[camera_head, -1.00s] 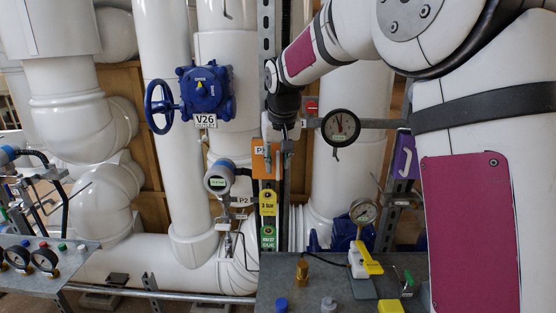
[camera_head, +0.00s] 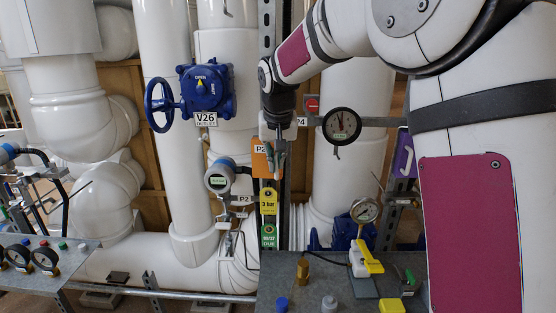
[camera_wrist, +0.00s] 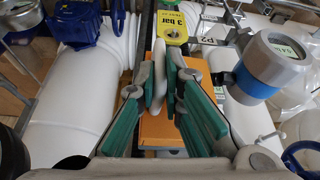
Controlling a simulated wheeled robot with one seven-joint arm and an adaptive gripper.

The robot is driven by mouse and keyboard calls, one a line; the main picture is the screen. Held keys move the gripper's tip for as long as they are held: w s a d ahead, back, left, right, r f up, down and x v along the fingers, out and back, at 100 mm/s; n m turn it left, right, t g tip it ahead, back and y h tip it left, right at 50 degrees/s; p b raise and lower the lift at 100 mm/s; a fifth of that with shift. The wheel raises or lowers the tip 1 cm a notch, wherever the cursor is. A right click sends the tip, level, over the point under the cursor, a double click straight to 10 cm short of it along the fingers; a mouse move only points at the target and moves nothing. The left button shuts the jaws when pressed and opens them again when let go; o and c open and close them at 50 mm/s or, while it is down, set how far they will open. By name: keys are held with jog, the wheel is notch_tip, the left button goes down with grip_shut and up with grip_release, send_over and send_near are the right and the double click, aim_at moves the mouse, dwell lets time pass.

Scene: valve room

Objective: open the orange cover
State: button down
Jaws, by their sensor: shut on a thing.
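The orange cover (camera_head: 261,164) is a flat upright panel on the strut, above the yellow 3 bar tag. Its orange face also shows in the wrist view (camera_wrist: 157,130), behind and between my fingers. My gripper (camera_head: 277,157) is at the cover's right side in the head view. In the wrist view my gripper (camera_wrist: 164,70) has its green-padded fingers closed around a pale grey handle (camera_wrist: 159,72) in front of the cover. The fingers hide part of the handle and of the cover. The cover looks closed, but I cannot tell whether it stands slightly ajar.
The yellow tag (camera_head: 268,201) and a green tag (camera_head: 268,236) hang below the cover. A round blue-ringed transmitter (camera_head: 219,176) is close on the left. A black gauge (camera_head: 342,125) and a purple panel (camera_head: 404,155) are on the right. A grey bench (camera_head: 325,285) stands below.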

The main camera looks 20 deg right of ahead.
jog(key=w+a+m+g+h+b, duration=0.1)
jog(key=a+m+g+h+b, duration=0.1)
jog(key=a+m, duration=0.9)
jog(key=shift+m+g+h, duration=0.7)
jog(key=shift+m+h, duration=0.1)
jog(key=shift+w+r+b, duration=0.1)
jog(key=shift+r+b, duration=0.05)
jog(key=shift+b, duration=0.15)
jog(key=c, duration=1.7)
grip_release()
jog(key=shift+d, duration=0.1)
jog(key=v, duration=1.2)
